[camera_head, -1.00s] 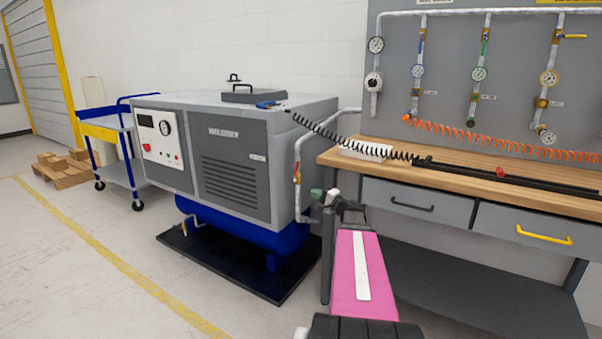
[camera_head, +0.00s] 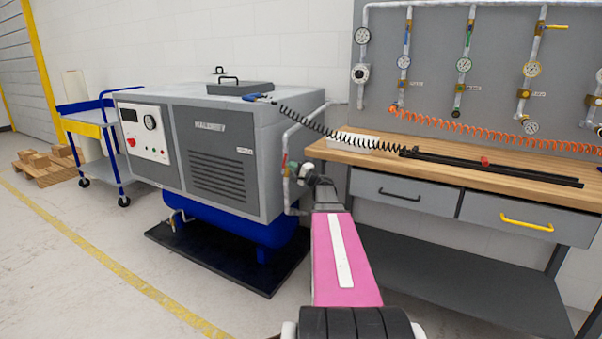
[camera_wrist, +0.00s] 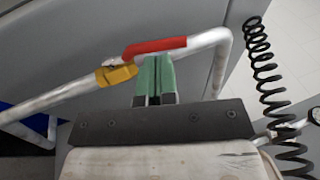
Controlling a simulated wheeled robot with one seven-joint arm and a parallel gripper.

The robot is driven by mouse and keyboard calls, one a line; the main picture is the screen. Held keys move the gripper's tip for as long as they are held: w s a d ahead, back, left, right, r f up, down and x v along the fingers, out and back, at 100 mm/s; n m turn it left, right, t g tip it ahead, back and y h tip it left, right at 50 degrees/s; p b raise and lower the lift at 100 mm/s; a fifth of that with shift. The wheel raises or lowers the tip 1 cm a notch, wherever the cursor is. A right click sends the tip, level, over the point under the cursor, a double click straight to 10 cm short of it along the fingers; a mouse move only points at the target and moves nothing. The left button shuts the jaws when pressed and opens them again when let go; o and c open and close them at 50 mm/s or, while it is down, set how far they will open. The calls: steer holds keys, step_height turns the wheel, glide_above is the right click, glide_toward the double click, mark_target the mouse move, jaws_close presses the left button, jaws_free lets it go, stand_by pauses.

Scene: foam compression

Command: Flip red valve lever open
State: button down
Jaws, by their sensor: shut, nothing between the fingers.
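The red valve lever (camera_wrist: 155,47) lies roughly along a pale metal pipe (camera_wrist: 75,90) in the wrist view. Its left end is near the yellow valve body (camera_wrist: 116,75). My gripper (camera_wrist: 153,60) has green fingers pressed together and empty. The fingertips are just below the middle of the lever in the picture; I cannot tell whether they touch it. In the head view my gripper (camera_head: 304,172) is beside the pipe (camera_head: 290,190) on the compressor's right side. The lever there is a small red spot (camera_head: 285,160), partly unclear.
The grey compressor (camera_head: 215,150) stands left of my arm. A wooden-topped workbench (camera_head: 470,158) with drawers stands at right. A black coiled hose (camera_wrist: 268,75) hangs right of my gripper and also crosses from compressor to bench (camera_head: 325,130).

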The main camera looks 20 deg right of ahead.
mark_target(285, 160)
steer(key=shift+x, duration=1)
steer(key=shift+w+a+r+g, duration=0.45)
steer(key=shift+w+r+g, duration=0.05)
steer(key=shift+w, duration=0.05)
steer(key=shift+w+a+r, duration=0.1)
steer(key=shift+w+a, duration=0.1)
steer(key=shift+w, duration=0.05)
steer(key=r+v, duration=0.2)
steer(key=v, duration=1.2)
steer(key=shift+s+r, duration=0.25)
